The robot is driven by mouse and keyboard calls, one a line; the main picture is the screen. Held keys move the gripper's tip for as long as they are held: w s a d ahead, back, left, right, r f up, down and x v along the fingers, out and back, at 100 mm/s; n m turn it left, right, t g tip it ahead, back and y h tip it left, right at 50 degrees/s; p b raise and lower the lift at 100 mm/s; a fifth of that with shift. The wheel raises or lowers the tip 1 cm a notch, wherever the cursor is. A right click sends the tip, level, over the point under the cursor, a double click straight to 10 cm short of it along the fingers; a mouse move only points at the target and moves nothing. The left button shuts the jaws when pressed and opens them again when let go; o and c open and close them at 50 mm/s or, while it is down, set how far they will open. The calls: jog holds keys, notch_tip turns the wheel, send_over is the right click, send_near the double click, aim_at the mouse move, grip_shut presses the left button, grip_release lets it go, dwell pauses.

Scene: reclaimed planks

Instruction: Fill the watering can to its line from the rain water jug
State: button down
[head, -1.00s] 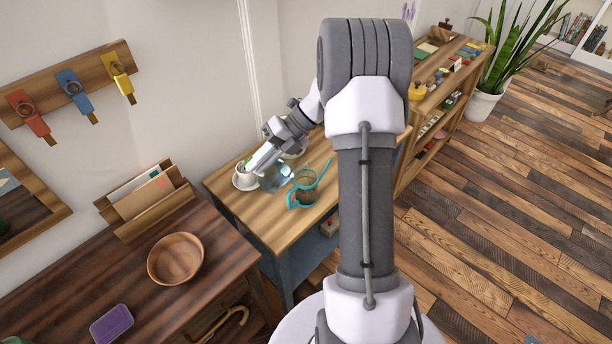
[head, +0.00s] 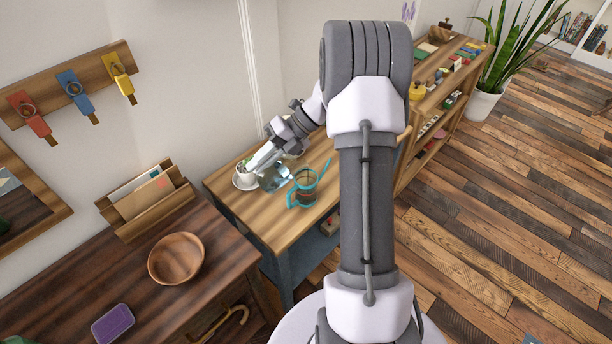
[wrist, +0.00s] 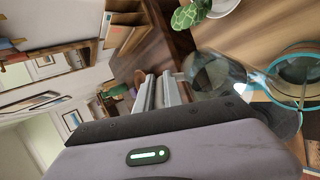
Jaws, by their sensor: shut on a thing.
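The watering can (head: 304,190) is clear with teal trim and a teal spout, upright on the small wooden table. It also shows at the right of the wrist view (wrist: 302,72). The clear glass jug (head: 274,179) is just left of the can. My gripper (head: 256,166) is shut on the jug at its left side; in the wrist view the jug (wrist: 218,74) is beside my fingers (wrist: 162,92). My fingers hide the grip, and I cannot make out the jug's water level or the can's line.
A small cactus in a white pot on a saucer (head: 244,184) stands close left of the jug. The wooden table (head: 275,230) is bare toward its front. A darker desk with a wooden bowl (head: 176,259) and a purple tin (head: 112,324) is at lower left.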

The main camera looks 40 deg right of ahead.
jog(key=shift+s+d+r+t+y+p, duration=0.15)
jog(key=shift+d+t+y+p, duration=0.15)
jog(key=shift+y+p, duration=0.3)
jog(key=shift+s+d+r+t+y+p, duration=0.1)
jog(key=shift+d+t+y+p, duration=0.15)
jog(key=shift+y+p, duration=0.35)
dwell(6.8)
